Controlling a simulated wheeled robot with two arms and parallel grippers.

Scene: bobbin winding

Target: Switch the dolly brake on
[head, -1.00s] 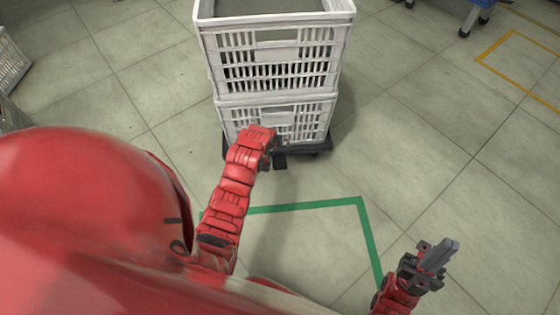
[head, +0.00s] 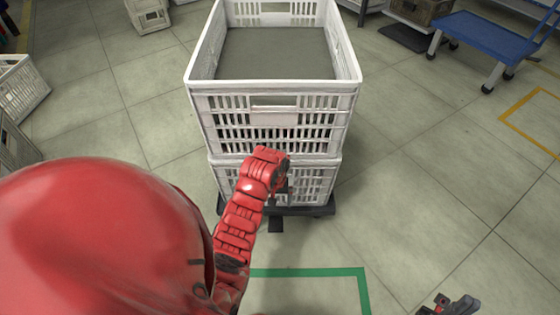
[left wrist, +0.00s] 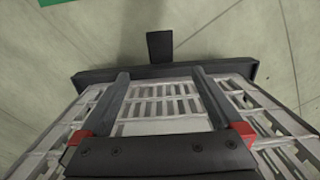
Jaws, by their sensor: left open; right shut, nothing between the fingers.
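The dolly (head: 322,209) is a low black platform under two stacked white crates. A small black pedal (head: 276,224), which looks like the brake, sticks out from its near edge. The pedal also shows in the left wrist view (left wrist: 160,46), just beyond the dolly's dark edge (left wrist: 230,70). My left gripper (head: 282,190) is open and empty, in front of the lower crate and above the pedal. In the left wrist view its two fingers (left wrist: 161,76) are apart, with the pedal beyond and between them. My right gripper (head: 460,304) is shut and empty at the bottom right, partly cut off.
The upper crate (head: 270,88) and lower crate (head: 313,186) stand close behind my left gripper. A green floor line (head: 320,272) lies in front of the dolly. A blue cart (head: 490,40) stands at the back right. The floor between is clear.

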